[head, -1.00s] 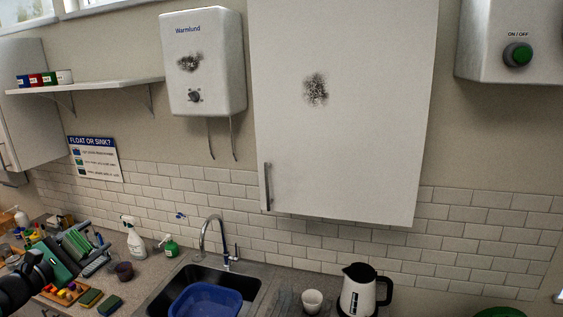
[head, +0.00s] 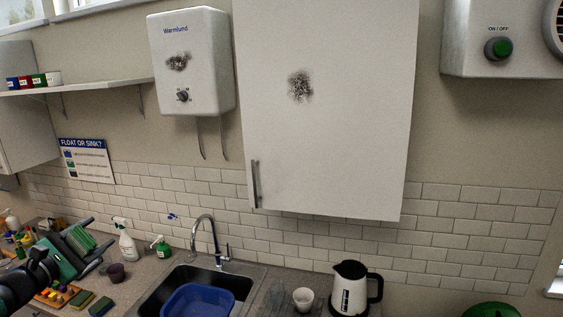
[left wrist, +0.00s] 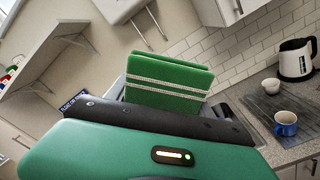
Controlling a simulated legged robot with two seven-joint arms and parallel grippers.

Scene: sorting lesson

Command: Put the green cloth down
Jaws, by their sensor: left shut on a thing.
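The green cloth (left wrist: 168,82) is folded and has white stripes in the left wrist view. It stands up from between the dark fingers of my left gripper, which is shut on it. In the head view the cloth (head: 79,241) and my left gripper (head: 86,251) are at the lower left, in front of or above the cluttered counter. I cannot tell how high they are above it. The fingers hide the lower part of the cloth. My right gripper is not in view.
Sponges (head: 101,306) lie in front. The sink holds a blue basin (head: 199,300). A kettle (head: 352,288) and white cup (head: 303,299) stand to the right.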

